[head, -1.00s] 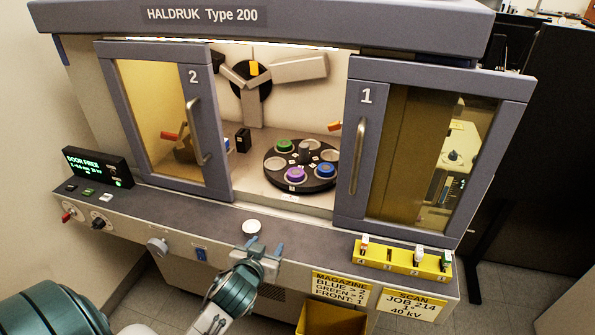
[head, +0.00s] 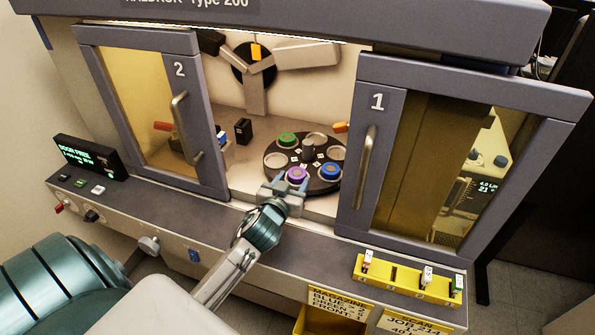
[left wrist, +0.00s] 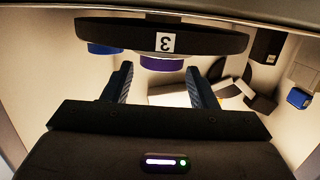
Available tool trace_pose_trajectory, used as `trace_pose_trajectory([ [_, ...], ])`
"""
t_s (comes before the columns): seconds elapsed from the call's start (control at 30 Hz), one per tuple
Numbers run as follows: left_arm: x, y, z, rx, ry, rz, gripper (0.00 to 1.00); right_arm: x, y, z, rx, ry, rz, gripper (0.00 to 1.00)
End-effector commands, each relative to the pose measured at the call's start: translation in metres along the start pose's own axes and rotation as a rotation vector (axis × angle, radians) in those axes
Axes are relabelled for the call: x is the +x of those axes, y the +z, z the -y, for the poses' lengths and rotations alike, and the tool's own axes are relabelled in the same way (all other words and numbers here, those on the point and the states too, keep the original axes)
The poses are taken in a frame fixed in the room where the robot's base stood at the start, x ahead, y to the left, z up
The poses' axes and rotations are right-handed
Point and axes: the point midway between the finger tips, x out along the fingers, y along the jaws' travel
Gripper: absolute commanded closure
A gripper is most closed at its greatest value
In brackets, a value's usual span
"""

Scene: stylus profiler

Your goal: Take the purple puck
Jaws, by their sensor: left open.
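The purple puck (head: 297,174) sits on the front of the black round turntable (head: 271,172) inside the machine. My left gripper (head: 290,184) is open and empty, at the front of the puck in the head view. In the left wrist view the picture is upside down. There the purple puck (left wrist: 161,62) shows between the two fingertips of my left gripper (left wrist: 160,70), with a gap on each side. The turntable edge (left wrist: 210,42) carries a label "3". My right gripper is not in view.
A green puck (head: 287,140) and a blue puck (head: 330,170) share the turntable, around a dark centre post (head: 307,148). Door 2 (head: 192,125) and door 1 (head: 387,150) flank the opening. A yellow rack (head: 395,279) sits on the front ledge.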

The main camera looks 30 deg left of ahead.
Motion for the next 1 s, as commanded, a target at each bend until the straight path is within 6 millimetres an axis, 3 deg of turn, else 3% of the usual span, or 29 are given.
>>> trace_pose_trajectory([
  [0.13,0.01,-0.001,0.0,0.0,-0.001,0.001,0.47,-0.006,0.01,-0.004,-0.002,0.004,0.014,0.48],
  [0.5,0.054,-0.004,0.002,0.0,-0.001,0.001,0.47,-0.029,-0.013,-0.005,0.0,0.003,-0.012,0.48],
  [0.8,0.059,-0.002,0.002,0.0,0.0,0.001,0.47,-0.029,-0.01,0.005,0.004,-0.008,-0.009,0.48],
  [0.93,0.059,-0.002,0.002,0.0,0.0,0.001,0.73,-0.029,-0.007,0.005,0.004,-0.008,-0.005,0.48],
  [1.0,0.059,-0.002,0.002,0.0,0.0,0.0,0.76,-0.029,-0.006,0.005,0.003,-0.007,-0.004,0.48],
])
